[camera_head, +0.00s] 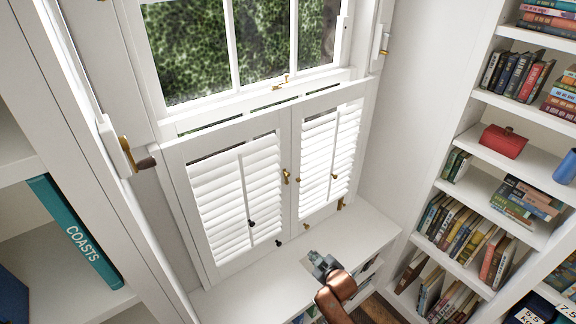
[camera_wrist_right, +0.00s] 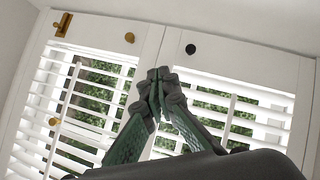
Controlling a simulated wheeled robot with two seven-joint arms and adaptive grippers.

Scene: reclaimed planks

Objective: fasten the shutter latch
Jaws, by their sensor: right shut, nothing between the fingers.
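The white louvered shutters have a left panel (camera_head: 236,187) and a right panel (camera_head: 331,150) that meet at a middle seam and look closed. A small brass latch (camera_head: 286,177) sits on the left panel's edge beside the seam. I cannot tell whether it is fastened. My right gripper (camera_head: 320,262) is shut and empty, low in front of the shutters and below the latch. In the right wrist view its fingertips (camera_wrist_right: 158,78) are together before the panels, which appear upside down; the latch is not visible there. My left gripper is not in view.
A black knob (camera_head: 278,243) and a brass knob (camera_head: 306,226) sit low on the panels; a brass bolt (camera_head: 341,203) is at the right panel's corner. A white sill (camera_head: 245,293) lies below. Bookshelves (camera_head: 508,103) stand at right; a shelf with a teal book (camera_head: 75,232) at left.

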